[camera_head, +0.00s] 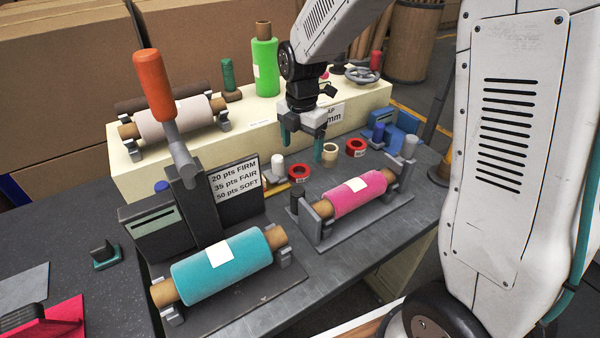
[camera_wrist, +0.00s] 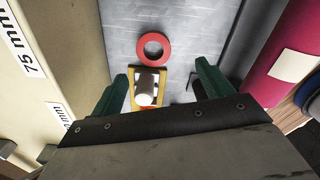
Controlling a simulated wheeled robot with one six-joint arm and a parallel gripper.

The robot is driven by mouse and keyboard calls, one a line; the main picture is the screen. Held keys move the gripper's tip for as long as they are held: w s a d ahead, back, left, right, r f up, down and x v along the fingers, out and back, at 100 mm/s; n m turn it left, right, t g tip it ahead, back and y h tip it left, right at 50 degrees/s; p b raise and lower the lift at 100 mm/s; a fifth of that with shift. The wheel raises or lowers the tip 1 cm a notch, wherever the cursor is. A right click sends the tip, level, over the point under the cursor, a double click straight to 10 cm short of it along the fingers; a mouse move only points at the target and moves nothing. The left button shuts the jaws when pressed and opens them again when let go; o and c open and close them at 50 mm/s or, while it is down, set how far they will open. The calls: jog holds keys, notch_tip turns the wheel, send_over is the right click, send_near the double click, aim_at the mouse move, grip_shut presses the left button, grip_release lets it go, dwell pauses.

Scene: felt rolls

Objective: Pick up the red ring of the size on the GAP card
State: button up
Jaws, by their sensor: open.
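Two red rings lie on the grey bench: a left one (camera_head: 300,177) by a white cylinder (camera_head: 278,163), and a right one (camera_head: 356,154). Their small labels are unreadable. The wrist view shows one flat red ring (camera_wrist: 140,48), apparently the left one, ahead of the fingers beside the white cylinder (camera_wrist: 147,88). The GAP card (camera_head: 335,114) is on the cream ledge, partly hidden by my gripper (camera_head: 302,142). In the wrist view a card (camera_wrist: 20,45) there reads 75 mm. My gripper is open, empty, above the bench, pointing down.
A pink roll (camera_head: 352,197) on a stand lies in front, and a teal roll (camera_head: 210,275) front left. A tan core (camera_head: 330,153) stands between the rings. The cream ledge (camera_head: 190,155) rises behind. A scoring sign (camera_head: 236,178) stands left.

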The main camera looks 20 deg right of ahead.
aim_at(299, 166)
jog(key=f, duration=0.5)
jog(key=w+f, duration=0.1)
jog(key=f, duration=0.2)
jog(key=shift+w+f, duration=0.1)
jog(key=c, duration=1.3)
